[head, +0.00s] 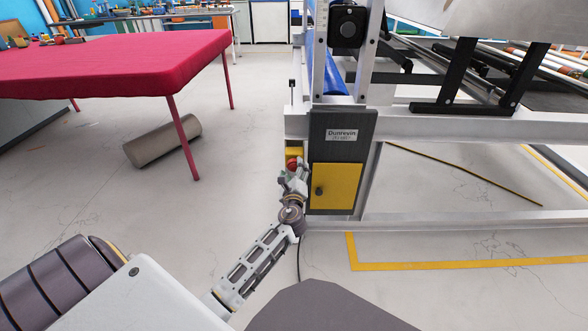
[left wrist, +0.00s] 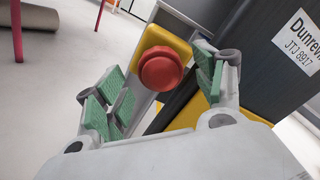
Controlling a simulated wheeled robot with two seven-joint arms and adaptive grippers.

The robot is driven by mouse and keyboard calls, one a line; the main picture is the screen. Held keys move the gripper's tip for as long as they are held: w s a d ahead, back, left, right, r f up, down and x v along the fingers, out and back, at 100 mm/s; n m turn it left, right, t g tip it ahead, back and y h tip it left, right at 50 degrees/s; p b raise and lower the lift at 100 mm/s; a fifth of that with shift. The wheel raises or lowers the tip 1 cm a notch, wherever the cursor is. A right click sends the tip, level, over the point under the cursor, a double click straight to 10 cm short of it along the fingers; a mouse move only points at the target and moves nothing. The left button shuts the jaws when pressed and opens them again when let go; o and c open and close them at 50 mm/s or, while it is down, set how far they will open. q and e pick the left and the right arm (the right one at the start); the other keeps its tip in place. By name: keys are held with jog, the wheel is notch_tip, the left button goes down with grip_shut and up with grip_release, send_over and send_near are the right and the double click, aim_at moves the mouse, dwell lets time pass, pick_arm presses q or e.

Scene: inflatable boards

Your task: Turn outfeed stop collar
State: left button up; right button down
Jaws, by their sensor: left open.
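The outfeed stop is a red round button with a collar (head: 293,163) on a yellow housing (head: 294,151), at the left side of a dark machine cabinet. In the left wrist view the red button (left wrist: 161,70) faces me in the middle, with the yellow housing (left wrist: 178,47) behind it. My left gripper (head: 294,180) is open right in front of the button. In the left wrist view its green-padded fingers stand left and right of the button, with visible gaps on both sides. My right gripper is not in view.
The dark cabinet (head: 343,154) with a "Dunrevin" label and yellow door (head: 333,187) stands beside the stop, on a white machine frame (head: 450,127). A red-covered table (head: 120,68) is at left, a grey roll (head: 163,141) under it. Floor between is clear.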

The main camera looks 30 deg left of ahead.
pick_arm(q)
jog(key=shift+x, duration=1.35)
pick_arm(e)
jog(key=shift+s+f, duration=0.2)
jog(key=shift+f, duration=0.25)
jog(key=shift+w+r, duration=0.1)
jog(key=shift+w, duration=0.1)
pick_arm(q)
jog(key=c, duration=1)
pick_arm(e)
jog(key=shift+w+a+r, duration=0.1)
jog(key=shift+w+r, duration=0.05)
